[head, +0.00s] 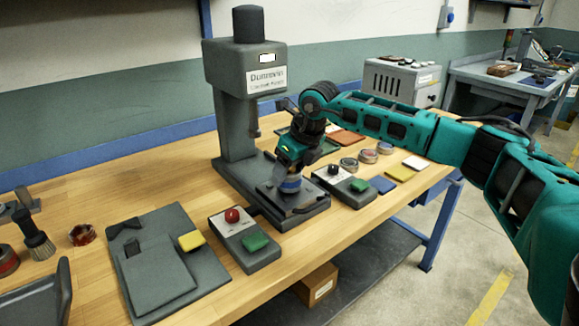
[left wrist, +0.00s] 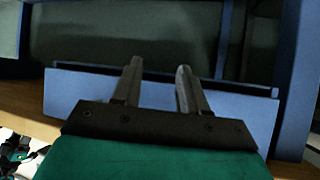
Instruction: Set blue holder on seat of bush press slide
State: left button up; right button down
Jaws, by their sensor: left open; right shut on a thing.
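The bush press (head: 245,75) stands on the wooden bench, a grey column with a head and a flat base. Its slide (head: 312,203) is on the base at the front, below the ram. My right gripper (head: 288,172) points down over the slide and is shut on the blue holder (head: 290,185). The holder is low over the slide; whether it touches the seat cannot be told, as the gripper and holder hide the seat. My left gripper (left wrist: 158,75) shows only in the left wrist view, open and empty, in front of a blue frame.
Control boxes with a red knob (head: 233,215) and a black knob (head: 333,169) flank the press base. A grey fixture plate (head: 160,265) lies at front left. Bare wood shows left of the press.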

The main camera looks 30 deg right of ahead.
jog(key=shift+f, duration=0.1)
jog(key=shift+c, duration=2)
grip_release()
jog(key=shift+o, duration=1.2)
jog(key=shift+f, duration=0.2)
jog(key=shift+r+p, duration=2.05)
jog(key=shift+r, duration=1)
jog(key=shift+r+p, duration=0.3)
jog(key=shift+r, duration=0.8)
